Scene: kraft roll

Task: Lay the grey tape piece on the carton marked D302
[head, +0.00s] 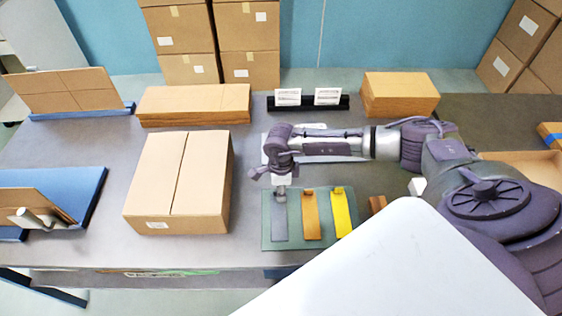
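The grey tape piece (280,222) lies on a green mat (296,238), left of an orange tape piece (311,222) and a yellow one (342,215). A closed brown carton (178,180) stands left of the mat, with a seam along its top. A small white label (157,225) is on its front, too small to read. My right gripper (281,188) points down at the far end of the grey piece. I cannot tell whether its fingers are shut on the piece. My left gripper is not in view.
Flat cardboard stacks (194,102) lie behind the carton, with another stack (400,93) at the back right. A black holder (308,102) with white cards stands between them. A blue stand (60,190) with cardboard is at the left. Bare table lies around the carton.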

